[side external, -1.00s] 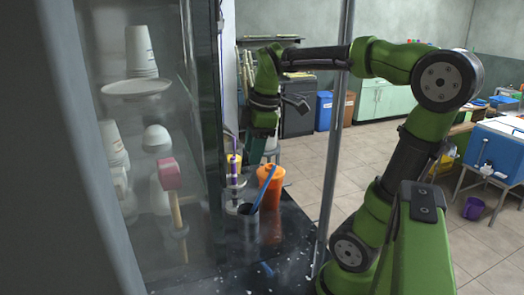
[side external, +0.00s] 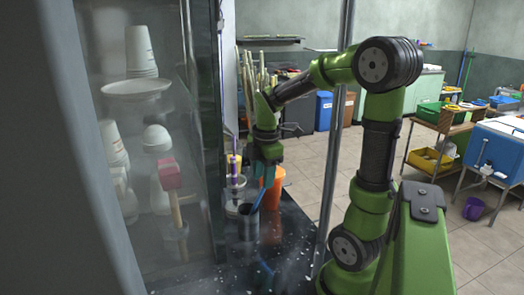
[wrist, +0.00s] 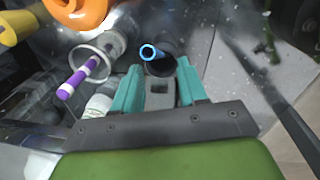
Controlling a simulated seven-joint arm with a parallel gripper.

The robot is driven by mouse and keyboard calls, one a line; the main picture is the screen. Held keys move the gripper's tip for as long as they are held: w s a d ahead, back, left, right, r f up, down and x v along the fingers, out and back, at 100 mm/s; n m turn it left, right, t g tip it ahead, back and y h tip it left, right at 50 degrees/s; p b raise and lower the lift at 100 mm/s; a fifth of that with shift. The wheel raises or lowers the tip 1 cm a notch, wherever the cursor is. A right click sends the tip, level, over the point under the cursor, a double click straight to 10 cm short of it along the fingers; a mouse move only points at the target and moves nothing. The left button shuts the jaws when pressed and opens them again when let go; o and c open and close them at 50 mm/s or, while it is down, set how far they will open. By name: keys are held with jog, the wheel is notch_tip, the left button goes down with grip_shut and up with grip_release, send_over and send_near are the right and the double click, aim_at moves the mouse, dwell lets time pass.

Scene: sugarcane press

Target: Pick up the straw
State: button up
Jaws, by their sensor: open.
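The blue straw (side external: 257,199) stands tilted in a dark metal cup (side external: 247,226) on the dark counter. In the wrist view the straw's open blue end (wrist: 148,52) points up at the camera, over the dark mouth of the cup (wrist: 161,67). My gripper (side external: 264,178) is above the cup, close to the straw's upper end. In the wrist view its teal fingers (wrist: 157,80) are apart with nothing held between them. The straw's end lies just beyond the fingertips, nearer the left finger. I cannot tell if they touch.
An orange container (side external: 277,187) stands close behind the cup. A purple-and-white stick (wrist: 80,78) and a glass-like round rim (wrist: 92,62) are left of the fingers. A glass panel and metal post (side external: 336,120) flank the counter (side external: 285,240), whose front is mostly clear.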

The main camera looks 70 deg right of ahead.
aim_at(261, 192)
jog(key=f, duration=0.5)
jog(key=shift+w+d+f, duration=0.1)
jog(key=shift+w+f, duration=0.2)
jog(key=shift+w, duration=0.1)
grip_shut()
